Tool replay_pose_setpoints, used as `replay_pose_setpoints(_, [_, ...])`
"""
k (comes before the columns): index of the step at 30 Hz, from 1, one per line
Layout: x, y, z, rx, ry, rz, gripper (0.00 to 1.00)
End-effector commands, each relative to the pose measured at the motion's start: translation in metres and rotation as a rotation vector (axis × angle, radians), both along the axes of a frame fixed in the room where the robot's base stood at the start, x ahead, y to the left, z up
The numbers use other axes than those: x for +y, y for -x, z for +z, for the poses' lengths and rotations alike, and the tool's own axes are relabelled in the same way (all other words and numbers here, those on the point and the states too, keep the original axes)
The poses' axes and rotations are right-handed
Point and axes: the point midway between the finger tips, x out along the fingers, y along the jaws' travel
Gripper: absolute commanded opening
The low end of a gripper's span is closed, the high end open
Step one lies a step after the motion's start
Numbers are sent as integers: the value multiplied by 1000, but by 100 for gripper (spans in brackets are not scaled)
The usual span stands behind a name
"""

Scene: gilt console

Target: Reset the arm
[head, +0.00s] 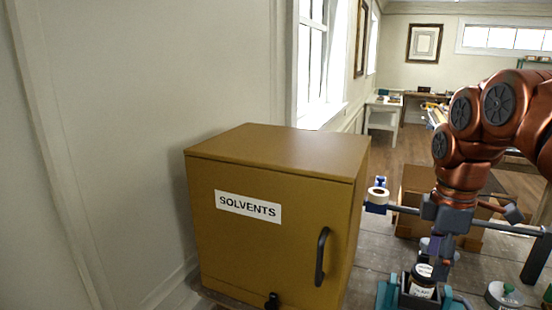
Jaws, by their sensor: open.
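My copper-coloured arm (487,110) comes in from the right edge of the head view and bends downward. My gripper (440,258) hangs at its lower end, pointing down, and is open. It is close above and beside a dark-lidded jar (422,284) with a pale label, which stands in a dark holder with teal parts (388,296). I see nothing held between the fingers. Whether a finger touches the jar cannot be told, as the parts overlap.
A mustard-yellow cabinet (270,235) labelled SOLVENTS stands shut left of my gripper, with a black handle (322,256). A roll of tape (378,195) on a blue holder is between them. A round lidded container (503,295) is at lower right. Open floor (385,145) lies behind.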

Motion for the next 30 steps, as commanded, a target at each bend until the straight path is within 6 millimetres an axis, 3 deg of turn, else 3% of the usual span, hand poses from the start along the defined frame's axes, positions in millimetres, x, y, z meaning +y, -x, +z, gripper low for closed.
replay_pose_setpoints(6, [46, 40, -28, 18, 7, -185, 61])
replay_pose_setpoints(15, [89, 109, -79, 59, 21, -521, 61])
replay_pose_setpoints(24, [109, 183, -137, 106, 46, -934, 61])
replay_pose_setpoints(30, [113, 214, -162, 127, 63, -1130, 61])
